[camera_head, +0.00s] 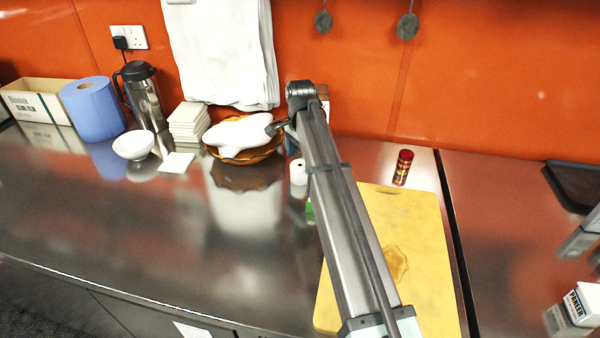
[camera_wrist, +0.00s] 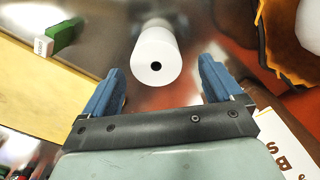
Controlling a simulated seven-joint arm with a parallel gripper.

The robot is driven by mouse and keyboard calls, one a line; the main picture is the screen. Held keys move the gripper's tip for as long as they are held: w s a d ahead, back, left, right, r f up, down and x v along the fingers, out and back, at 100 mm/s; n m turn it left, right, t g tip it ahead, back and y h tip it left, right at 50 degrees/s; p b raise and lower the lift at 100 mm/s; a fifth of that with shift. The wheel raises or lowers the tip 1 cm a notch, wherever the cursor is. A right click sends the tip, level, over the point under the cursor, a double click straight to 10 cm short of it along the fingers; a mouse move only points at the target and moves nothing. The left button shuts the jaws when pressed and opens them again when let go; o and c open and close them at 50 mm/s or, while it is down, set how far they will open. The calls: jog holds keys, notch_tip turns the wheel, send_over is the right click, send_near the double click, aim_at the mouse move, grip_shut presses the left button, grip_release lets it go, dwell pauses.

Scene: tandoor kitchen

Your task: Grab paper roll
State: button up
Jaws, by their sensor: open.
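A small white paper roll (camera_wrist: 154,54) with a dark core hole stands on the steel counter in the wrist view. In the head view the white roll (camera_head: 298,174) shows just left of my arm, partly covered by it. My gripper (camera_wrist: 160,68) is open, with its two blue fingers apart, one toward each side of the roll. Nothing is held, and I cannot tell how much height separates the fingers from the roll. A larger blue paper roll (camera_head: 92,110) stands at the far left.
An orange-brown basket (camera_head: 243,155) with white cloth is left of the white roll. A green object (camera_wrist: 64,36) lies near it, beside the yellow board (camera_head: 420,235). A red-capped jar (camera_head: 403,167) stands behind the board. The front left counter (camera_head: 120,230) is clear.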

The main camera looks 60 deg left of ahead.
aim_at(300, 165)
jog(key=shift+s+d+f, duration=0.1)
jog(key=shift+d+f, duration=0.05)
jog(key=shift+f, duration=1.2)
jog(key=shift+s+d+f, duration=0.1)
jog(key=shift+f, duration=1.2)
jog(key=c, duration=1.2)
